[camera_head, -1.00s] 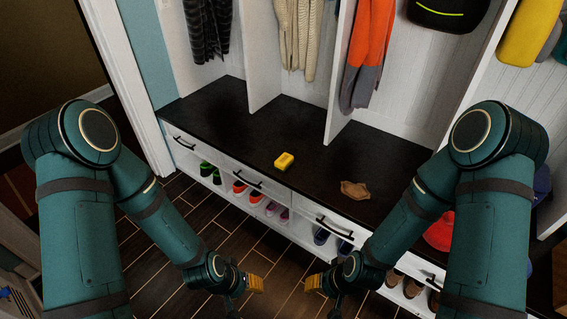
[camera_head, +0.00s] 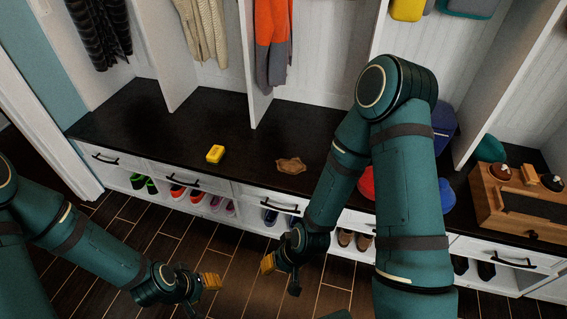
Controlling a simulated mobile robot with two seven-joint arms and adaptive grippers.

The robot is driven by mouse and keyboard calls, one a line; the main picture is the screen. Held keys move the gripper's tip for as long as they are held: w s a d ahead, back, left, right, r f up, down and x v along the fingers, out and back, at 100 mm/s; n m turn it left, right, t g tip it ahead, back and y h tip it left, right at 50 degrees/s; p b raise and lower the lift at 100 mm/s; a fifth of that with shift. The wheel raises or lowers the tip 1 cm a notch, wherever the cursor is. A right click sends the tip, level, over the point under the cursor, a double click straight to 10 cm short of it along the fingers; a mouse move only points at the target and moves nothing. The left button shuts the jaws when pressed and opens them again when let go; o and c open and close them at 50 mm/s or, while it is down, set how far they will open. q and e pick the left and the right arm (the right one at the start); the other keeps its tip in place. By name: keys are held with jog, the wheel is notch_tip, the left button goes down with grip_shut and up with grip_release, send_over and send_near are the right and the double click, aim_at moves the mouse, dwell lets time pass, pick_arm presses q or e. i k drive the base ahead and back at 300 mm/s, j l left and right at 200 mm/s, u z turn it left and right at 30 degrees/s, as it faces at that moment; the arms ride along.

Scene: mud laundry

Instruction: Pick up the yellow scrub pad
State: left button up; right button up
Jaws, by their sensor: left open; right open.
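The yellow scrub pad (camera_head: 215,153) lies on the dark bench top (camera_head: 130,125), near its front edge and left of the picture's middle. My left gripper (camera_head: 203,290) is open and empty, low over the floor in front of the bench and below the pad in the picture. My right gripper (camera_head: 278,276) is open and empty, also low in front of the bench, to the right of the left gripper. Both grippers are well apart from the pad.
A brown crumpled item (camera_head: 291,165) lies on the bench right of the pad. A wooden box (camera_head: 518,205) stands at the far right. Upright dividers and hanging clothes (camera_head: 273,45) are behind. Drawers with handles and shoe cubbies are below. The bench around the pad is clear.

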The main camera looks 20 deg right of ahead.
aim_at(214, 157)
jog(key=i+z, duration=0.1)
jog(key=z, duration=0.65)
jog(key=i+j+z, duration=0.25)
jog(key=j+z, duration=0.5)
jog(key=i+j, duration=0.1)
jog(key=j, duration=0.3)
jog(key=i+j+z, duration=0.1)
jog(key=j, duration=0.3)
jog(key=i+j, duration=0.15)
jog(key=j, duration=0.25)
